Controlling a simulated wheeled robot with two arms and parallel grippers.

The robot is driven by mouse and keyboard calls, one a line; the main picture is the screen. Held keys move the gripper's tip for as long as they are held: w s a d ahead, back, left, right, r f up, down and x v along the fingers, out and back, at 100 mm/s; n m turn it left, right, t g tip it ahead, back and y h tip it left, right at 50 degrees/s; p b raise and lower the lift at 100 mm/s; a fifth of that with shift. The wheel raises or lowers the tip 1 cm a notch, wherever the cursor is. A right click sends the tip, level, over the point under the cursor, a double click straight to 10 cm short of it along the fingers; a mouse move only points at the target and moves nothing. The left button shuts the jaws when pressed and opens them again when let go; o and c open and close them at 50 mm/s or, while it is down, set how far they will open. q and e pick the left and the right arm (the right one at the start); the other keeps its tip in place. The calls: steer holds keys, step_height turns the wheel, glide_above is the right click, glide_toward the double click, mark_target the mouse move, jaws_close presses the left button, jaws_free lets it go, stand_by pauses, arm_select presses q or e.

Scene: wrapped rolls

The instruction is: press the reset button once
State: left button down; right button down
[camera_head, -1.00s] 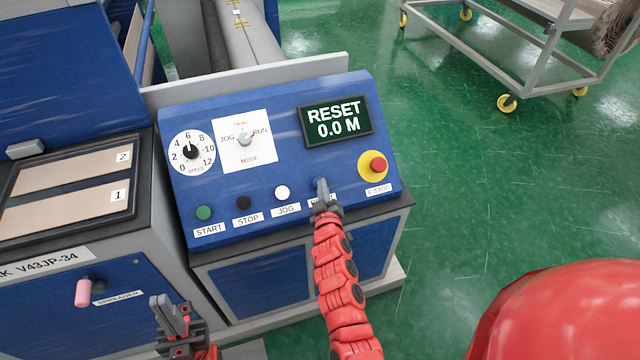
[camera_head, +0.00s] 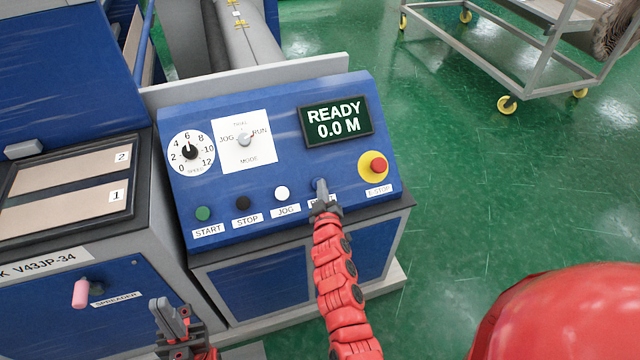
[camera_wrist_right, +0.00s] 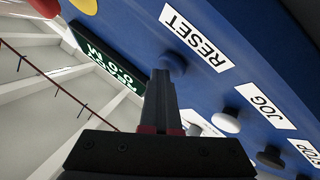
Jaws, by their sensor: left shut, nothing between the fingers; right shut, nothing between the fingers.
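The control panel (camera_head: 225,180) is a blue sloped box with a row of buttons along its lower edge. My right gripper (camera_head: 321,188) is shut and empty, its fingertips at the reset button's place, right of the white jog button (camera_head: 282,193). The display (camera_head: 336,121) reads "READY 0.0 M". My left gripper (camera_head: 168,312) is shut and empty, low at the left.
The red emergency stop (camera_head: 378,165) on its yellow disc is close right of my right gripper. Green start (camera_head: 203,213) and black stop (camera_head: 243,203) buttons are to the left. A pink-ended spreader knob (camera_head: 82,293) is near my left gripper.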

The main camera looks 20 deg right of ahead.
steer(key=shift+s+r+p, duration=0.85)
steer(key=shift+r+p, duration=0.15)
steer(key=shift+p, duration=0.15)
steer(key=s+r+p, duration=0.3)
steer(key=p, duration=0.1)
steer(key=shift+s+r, duration=0.1)
steer(key=shift+r, duration=0.3)
steer(key=shift+d, duration=0.1)
